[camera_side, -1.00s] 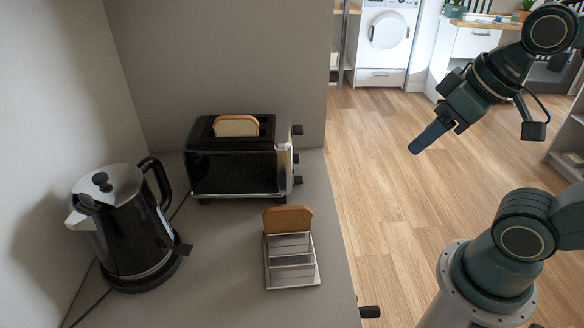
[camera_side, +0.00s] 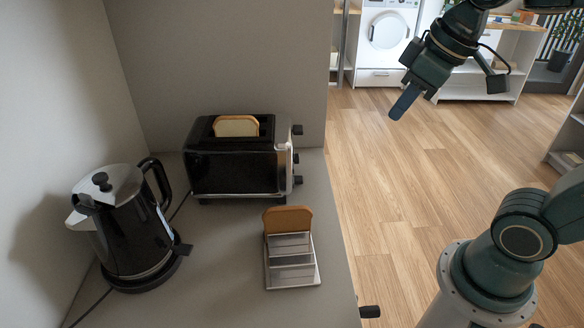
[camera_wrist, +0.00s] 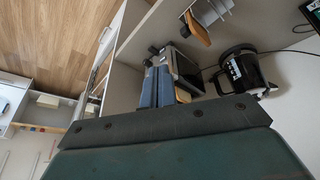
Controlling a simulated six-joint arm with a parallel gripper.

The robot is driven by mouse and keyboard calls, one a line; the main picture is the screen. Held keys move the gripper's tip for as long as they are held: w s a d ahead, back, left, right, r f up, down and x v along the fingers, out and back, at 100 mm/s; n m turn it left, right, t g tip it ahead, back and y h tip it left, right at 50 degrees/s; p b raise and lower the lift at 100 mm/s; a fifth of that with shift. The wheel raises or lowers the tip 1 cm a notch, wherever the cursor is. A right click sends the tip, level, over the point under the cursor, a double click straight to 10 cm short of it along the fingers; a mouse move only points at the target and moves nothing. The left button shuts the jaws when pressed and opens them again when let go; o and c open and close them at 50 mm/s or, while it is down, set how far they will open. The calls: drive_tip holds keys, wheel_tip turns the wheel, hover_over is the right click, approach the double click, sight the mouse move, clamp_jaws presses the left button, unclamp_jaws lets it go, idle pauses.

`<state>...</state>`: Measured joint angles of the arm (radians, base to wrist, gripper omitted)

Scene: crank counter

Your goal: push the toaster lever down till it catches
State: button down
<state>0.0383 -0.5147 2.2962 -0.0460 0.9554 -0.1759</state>
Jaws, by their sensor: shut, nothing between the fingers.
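The black toaster (camera_side: 235,168) stands on the grey counter with a slice of bread (camera_side: 236,126) in its top. Its dark lever (camera_side: 297,129) sticks out high on the right end face, above two dark knobs. My gripper (camera_side: 402,104) is shut and empty, its blue fingers pointing down and left. It is in the air to the right of the toaster and higher in the picture than the lever, clear of it. In the wrist view the fingers (camera_wrist: 156,87) cover part of the toaster (camera_wrist: 186,66).
A toast rack (camera_side: 291,262) holding one slice (camera_side: 287,219) stands in front of the toaster. A black kettle (camera_side: 128,228) is at the left, its cord on the counter. Walls close off the counter's back and left. The space right of the counter is open.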

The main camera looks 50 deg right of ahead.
drive_tip(key=w+d+n+g, duration=0.2)
drive_tip(key=w+n, duration=0.2)
drive_tip(key=w, duration=0.9)
drive_tip(key=n+g, duration=0.2)
drive_tip(key=n, duration=0.3)
approach(300, 128)
drive_tip(key=shift+d+r+y, duration=0.25)
drive_tip(key=shift+d+y, duration=0.1)
drive_tip(key=shift+y, duration=0.05)
drive_tip(key=shift+f, duration=0.2)
drive_tip(key=shift+w+a+f, duration=0.1)
drive_tip(key=shift+a+f, duration=0.05)
drive_tip(key=shift+f, duration=1.45)
drive_tip(key=shift+w+a+f, duration=0.1)
drive_tip(key=shift+a+f, duration=0.05)
drive_tip(key=shift+f, duration=1.5)
drive_tip(key=shift+f, duration=0.15)
